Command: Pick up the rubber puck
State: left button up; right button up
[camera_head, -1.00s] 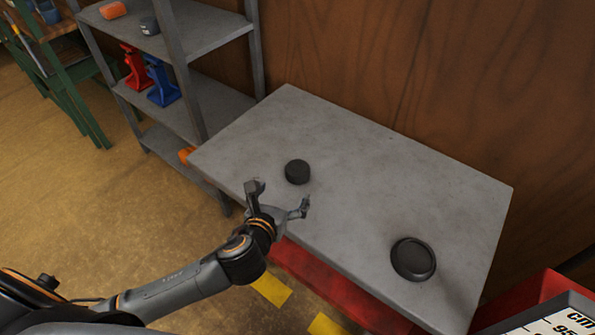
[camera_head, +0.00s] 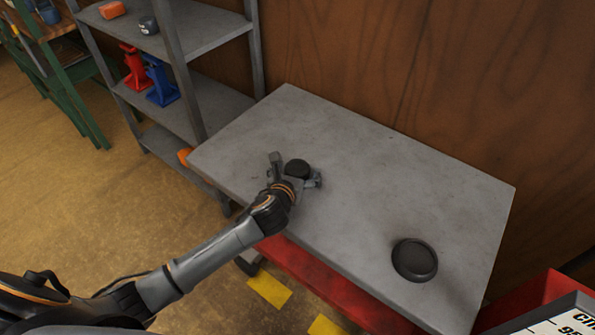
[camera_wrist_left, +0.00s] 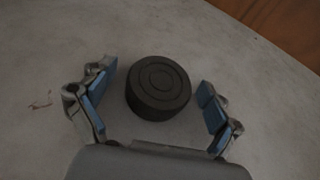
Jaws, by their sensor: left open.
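The rubber puck (camera_head: 297,168) is a small, dark, round disc lying flat on the grey table top (camera_head: 390,180), toward its left side. In the left wrist view the puck (camera_wrist_left: 158,87) shows concentric rings on its top. My left gripper (camera_head: 297,169) is open, with its fingers on either side of the puck. In the left wrist view its blue-padded fingers (camera_wrist_left: 156,92) flank the puck, with a visible gap on each side. The gripper hides part of the puck's near side in the head view. My right gripper is not in view.
A larger dark round dish (camera_head: 414,260) lies at the table's right front. A grey shelf (camera_head: 200,110) with a red jack stand (camera_head: 136,70) and a blue one (camera_head: 161,82) stands left of the table. A wooden wall (camera_head: 420,70) is behind. The table's middle is clear.

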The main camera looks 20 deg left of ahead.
pick_arm(q)
jog(key=c, duration=1.3)
jog(key=shift+r, duration=0.1)
jog(key=shift+c, duration=0.2)
